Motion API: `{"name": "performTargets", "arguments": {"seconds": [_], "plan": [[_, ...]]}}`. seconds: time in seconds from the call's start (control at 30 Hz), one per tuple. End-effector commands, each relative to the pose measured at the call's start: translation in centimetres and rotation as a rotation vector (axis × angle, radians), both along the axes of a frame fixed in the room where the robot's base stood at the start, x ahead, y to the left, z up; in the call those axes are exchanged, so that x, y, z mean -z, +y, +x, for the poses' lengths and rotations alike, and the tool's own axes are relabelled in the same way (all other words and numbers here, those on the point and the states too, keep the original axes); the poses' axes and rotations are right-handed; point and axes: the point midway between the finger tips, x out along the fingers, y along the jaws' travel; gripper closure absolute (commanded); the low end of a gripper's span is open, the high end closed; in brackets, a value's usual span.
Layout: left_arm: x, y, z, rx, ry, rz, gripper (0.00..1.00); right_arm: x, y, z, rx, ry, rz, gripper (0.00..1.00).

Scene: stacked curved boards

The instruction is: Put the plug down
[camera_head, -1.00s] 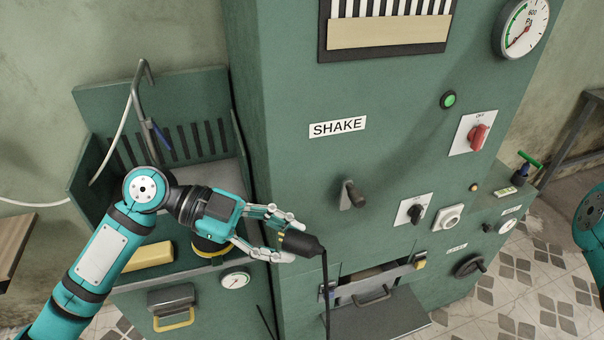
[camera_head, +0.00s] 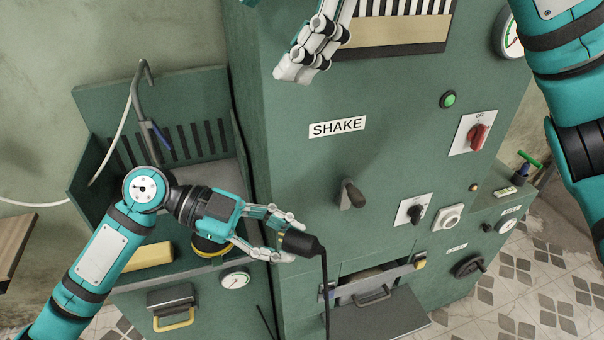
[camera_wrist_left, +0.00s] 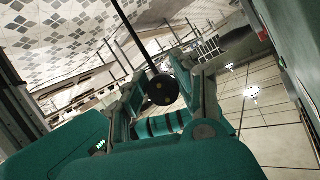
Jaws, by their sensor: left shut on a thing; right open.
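A black plug (camera_head: 301,243) with a black cable hanging down from it is held between the fingers of my left gripper (camera_head: 281,235). The gripper holds it in the air in front of the green machine, below and left of the dark lever. The left wrist view also shows the plug (camera_wrist_left: 162,90) end-on between the fingers, with its cable running up to the upper left. My right gripper (camera_head: 297,68) is at the top of the head view, in front of the machine above the SHAKE label. It is empty and open, seen from the side.
The green machine (camera_head: 290,160) fills the middle, with a lever (camera_head: 350,194), a red switch (camera_head: 478,137) and an open slot with a drawer handle (camera_head: 372,296). A green sink-like unit (camera_head: 150,88) with a yellow block (camera_head: 146,257) stands at left.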

Motion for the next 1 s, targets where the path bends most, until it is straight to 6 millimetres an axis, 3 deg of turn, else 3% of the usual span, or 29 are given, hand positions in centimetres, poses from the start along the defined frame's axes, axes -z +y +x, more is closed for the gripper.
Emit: {"name": "performTargets", "arguments": {"seconds": [0.03,0.1,0.2,0.3,0.47,0.67,1.0], "plan": [[0.0,0.0,0.0,0.000,0.000,0.000,1.00,2.8,0.5,-0.6,-0.063,-0.034,-0.114,0.15],[0.0,0.0,0.0,0.000,0.000,0.000,1.00,6.5,0.5,-1.3,-0.157,-0.074,-0.266,0.15],[0.0,0.0,0.0,0.000,0.000,0.000,1.00,10.9,-0.2,-2.1,-0.287,-0.106,-0.455,0.15],[0.0,0.0,0.0,0.000,0.000,0.000,1.00,14.0,-1.2,-2.7,-0.394,-0.120,-0.597,0.15],[0.0,0.0,0.0,0.000,0.000,0.000,1.00,16.5,-2.4,-3.2,-0.493,-0.119,-0.716,0.15],[0.0,0.0,0.0,0.000,0.000,0.000,1.00,18.6,-2.6,-3.3,-0.511,-0.117,-0.736,0.15],[0.0,0.0,0.0,0.000,0.000,0.000,1.00,25.0,-2.6,-3.3,-0.508,-0.115,-0.734,0.15]]}}
